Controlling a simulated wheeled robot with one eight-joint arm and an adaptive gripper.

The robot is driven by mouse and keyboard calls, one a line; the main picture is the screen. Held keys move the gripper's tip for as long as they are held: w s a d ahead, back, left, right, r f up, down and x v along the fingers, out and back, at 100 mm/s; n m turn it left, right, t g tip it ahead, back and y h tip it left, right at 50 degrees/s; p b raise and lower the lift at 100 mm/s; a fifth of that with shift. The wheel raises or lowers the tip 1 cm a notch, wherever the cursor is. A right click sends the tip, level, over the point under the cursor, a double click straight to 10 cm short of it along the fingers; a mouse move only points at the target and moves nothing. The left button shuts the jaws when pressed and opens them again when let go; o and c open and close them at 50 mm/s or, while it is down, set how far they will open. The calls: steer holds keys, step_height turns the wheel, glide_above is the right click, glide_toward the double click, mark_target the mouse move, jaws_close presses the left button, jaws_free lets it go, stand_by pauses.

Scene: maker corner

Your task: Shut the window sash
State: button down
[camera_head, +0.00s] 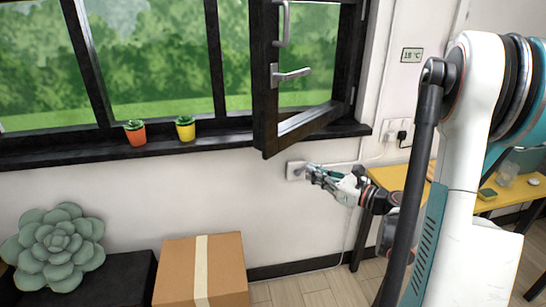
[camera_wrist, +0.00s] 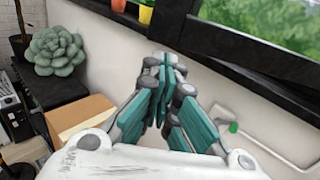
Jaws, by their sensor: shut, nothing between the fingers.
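The window sash (camera_head: 266,80) has a dark frame and stands open, swung into the room on its right-hand side hinges. A silver lever handle (camera_head: 291,74) is on the sash, with a vertical pull bar (camera_head: 284,24) above it. My gripper (camera_head: 312,172) is below the sash's lower edge, in front of the white wall and near a wall socket, apart from the sash. In the wrist view my gripper (camera_wrist: 165,65) has its teal fingers together with nothing between them. The sash cannot be made out for certain in the wrist view.
A dark sill (camera_head: 70,155) holds an orange pot (camera_head: 135,137) and a yellow pot (camera_head: 186,133). A cardboard box (camera_head: 180,275) and a large succulent (camera_head: 55,245) stand below. A yellow table (camera_head: 390,179) is at the right. Open wall lies between box and table.

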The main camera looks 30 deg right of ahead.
steer(key=b, duration=0.3)
glide_toward(273, 154)
steer(key=x, duration=0.5)
steer(key=shift+w+a+f, duration=0.1)
steer(key=shift+a+f, duration=0.05)
steer(key=shift+f, duration=0.05)
steer(key=shift+x, duration=0.75)
steer(key=shift+w+r, duration=0.15)
